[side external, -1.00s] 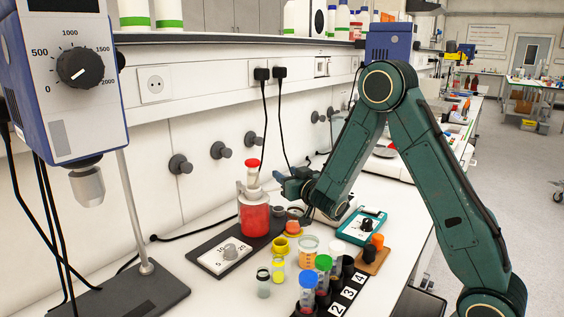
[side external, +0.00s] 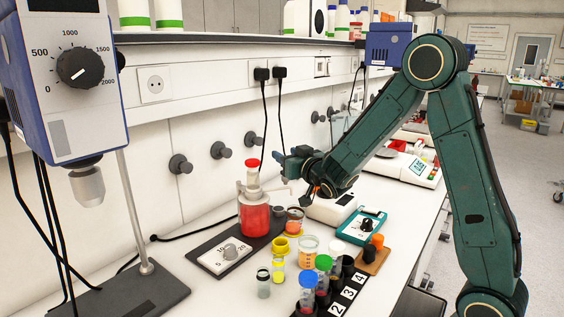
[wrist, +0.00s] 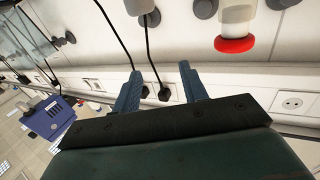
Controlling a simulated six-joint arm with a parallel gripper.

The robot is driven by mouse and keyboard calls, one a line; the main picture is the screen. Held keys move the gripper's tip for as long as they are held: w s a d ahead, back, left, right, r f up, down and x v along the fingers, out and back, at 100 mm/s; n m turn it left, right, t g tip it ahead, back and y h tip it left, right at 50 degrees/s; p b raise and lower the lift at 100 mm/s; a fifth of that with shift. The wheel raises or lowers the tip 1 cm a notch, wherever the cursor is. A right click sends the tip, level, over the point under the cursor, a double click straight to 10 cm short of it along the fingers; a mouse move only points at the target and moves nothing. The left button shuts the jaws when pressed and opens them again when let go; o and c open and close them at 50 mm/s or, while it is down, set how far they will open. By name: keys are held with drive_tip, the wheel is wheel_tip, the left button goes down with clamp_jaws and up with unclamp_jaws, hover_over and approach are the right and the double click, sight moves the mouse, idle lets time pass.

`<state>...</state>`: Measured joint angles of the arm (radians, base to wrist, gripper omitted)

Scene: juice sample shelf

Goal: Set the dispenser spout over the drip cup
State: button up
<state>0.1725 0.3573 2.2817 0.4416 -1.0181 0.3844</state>
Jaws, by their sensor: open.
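The dispenser bottle (side external: 254,217) holds red liquid and stands upright on a dark base. Its pump head has a red cap (side external: 252,162), also at the top of the wrist view (wrist: 235,45).
A dial plate (side external: 223,256) lies in front of the bottle. Black cables (side external: 263,120) hang behind. A blue stirrer (side external: 65,90) stands left.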

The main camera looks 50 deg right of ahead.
drive_tip(key=c, duration=0.9)
drive_tip(key=shift+w+d+g, duration=0.1)
drive_tip(key=shift+d+g, duration=0.05)
drive_tip(key=shift+g, duration=0.15)
clamp_jaws()
drive_tip(key=shift+w+d+f+m+g, duration=0.15)
drive_tip(key=shift+w+d+m+g, duration=0.25)
drive_tip(key=shift+g, duration=0.4)
drive_tip(key=shift+d+f+m+g, duration=0.15)
drive_tip(key=shift+m+g, duration=0.25)
drive_tip(key=shift+g, duration=0.4)
drive_tip(key=shift+s+m+g, duration=0.15)
drive_tip(key=shift+m+g, duration=0.15)
drive_tip(key=shift+g, duration=0.4)
drive_tip(key=shift+s+a+g, duration=0.25)
drive_tip(key=shift+g, duration=0.45)
drive_tip(key=s+a+r+g+y, duration=0.4)
drive_tip(key=s+a+r+g, duration=0.1)
drive_tip(key=s+a+g, duration=0.1)
drive_tip(key=shift+s+a, duration=0.55)
drive_tip(key=shift+s, duration=0.55)
